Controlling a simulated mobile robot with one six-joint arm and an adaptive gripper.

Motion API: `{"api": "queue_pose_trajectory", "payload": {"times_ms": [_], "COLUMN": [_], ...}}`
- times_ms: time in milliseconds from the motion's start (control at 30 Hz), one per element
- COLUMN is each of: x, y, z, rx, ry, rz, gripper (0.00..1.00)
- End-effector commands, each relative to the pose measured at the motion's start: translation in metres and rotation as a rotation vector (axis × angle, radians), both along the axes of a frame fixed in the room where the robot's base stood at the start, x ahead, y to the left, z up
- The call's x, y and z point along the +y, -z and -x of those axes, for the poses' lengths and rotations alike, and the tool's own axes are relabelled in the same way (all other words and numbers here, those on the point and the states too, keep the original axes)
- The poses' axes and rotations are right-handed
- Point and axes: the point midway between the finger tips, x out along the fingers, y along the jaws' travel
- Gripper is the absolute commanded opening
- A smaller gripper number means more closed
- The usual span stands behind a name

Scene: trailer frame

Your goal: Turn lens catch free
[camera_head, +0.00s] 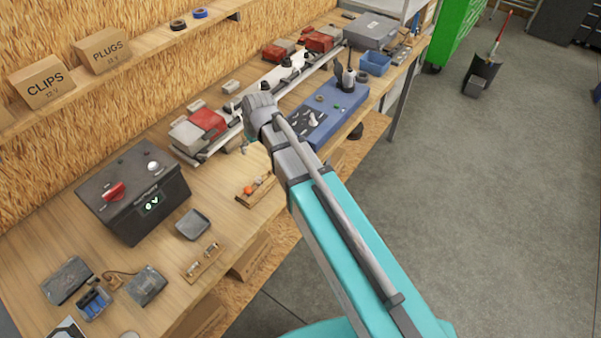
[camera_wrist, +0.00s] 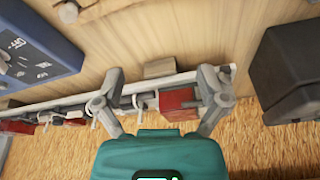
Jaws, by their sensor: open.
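My gripper (camera_wrist: 160,77) is open in the wrist view, with its two grey fingers spread apart over the trailer frame's pale bar (camera_wrist: 77,99). A red lamp lens (camera_wrist: 178,102) lies between the fingers, nearer the right one. Small white hooked pieces (camera_wrist: 138,101) stick out beside it; I cannot tell which part is the catch. No held thing shows. In the head view a red lens (camera_head: 207,122) with a grey part beside it sits at the bar's near end. My wrist is over the bench just right of it, and the fingertips are hidden there.
A dark box with a red knob (camera_head: 133,194) stands at the near left. A blue panel (camera_head: 333,110) with switches lies right of the bar. A small grey tray (camera_head: 192,224) and wooden racks sit at the front. Bare bench top lies between.

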Motion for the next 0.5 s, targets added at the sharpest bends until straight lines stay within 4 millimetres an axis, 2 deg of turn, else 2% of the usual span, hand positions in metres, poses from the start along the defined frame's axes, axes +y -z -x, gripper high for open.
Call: {"api": "queue_pose_trajectory", "payload": {"times_ms": [33, 500], "x": [-0.007, -0.064], "y": [0.006, 0.036], "z": [0.003, 0.018], "rx": [0.006, 0.053], "ry": [0.013, 0.126], "rz": [0.003, 0.026], "gripper": [0.91, 0.91]}}
